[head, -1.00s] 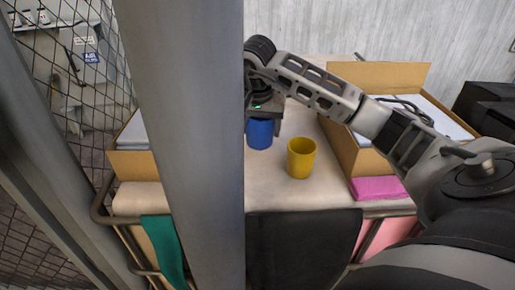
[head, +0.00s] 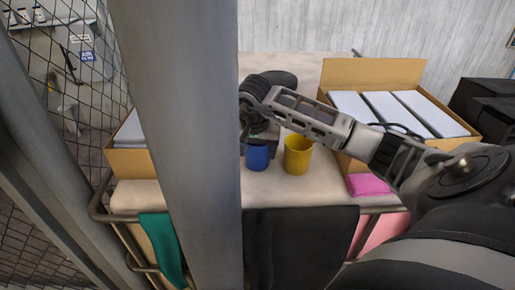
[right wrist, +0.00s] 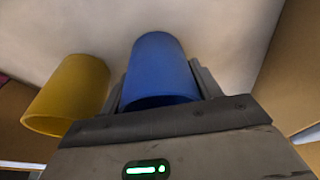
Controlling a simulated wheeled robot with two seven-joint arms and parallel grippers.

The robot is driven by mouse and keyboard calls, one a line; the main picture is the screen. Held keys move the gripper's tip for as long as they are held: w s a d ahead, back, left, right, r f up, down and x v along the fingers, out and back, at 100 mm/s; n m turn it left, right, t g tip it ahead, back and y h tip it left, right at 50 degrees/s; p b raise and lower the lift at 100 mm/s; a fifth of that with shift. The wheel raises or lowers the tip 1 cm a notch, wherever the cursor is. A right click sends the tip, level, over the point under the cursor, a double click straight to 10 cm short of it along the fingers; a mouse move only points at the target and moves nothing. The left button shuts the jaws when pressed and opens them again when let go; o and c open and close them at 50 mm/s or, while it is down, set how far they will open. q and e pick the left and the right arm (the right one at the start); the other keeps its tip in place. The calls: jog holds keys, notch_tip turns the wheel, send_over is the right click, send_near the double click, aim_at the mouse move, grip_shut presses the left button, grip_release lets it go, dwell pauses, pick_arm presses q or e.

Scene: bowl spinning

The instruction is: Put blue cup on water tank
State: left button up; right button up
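The blue cup (head: 257,156) is in front of my right gripper (head: 262,136) in the head view, left of the yellow cup (head: 298,155). In the right wrist view the blue cup (right wrist: 160,70) sits between the two fingers of the right gripper (right wrist: 162,85), which appear closed against its sides. I cannot tell whether the cup touches the table. The yellow cup (right wrist: 70,95) stands close beside it. I cannot make out a water tank. My left gripper is not in view.
A thick grey post (head: 183,150) hides the table's left part. An open cardboard box (head: 372,72) with white packs stands at the right, a pink cloth (head: 368,184) before it. Black cloth (head: 300,240) hangs in front.

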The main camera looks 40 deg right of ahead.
jog(key=o, duration=0.4)
jog(key=v, duration=1.2)
jog(key=shift+d+r, duration=0.1)
jog(key=shift+r, duration=0.1)
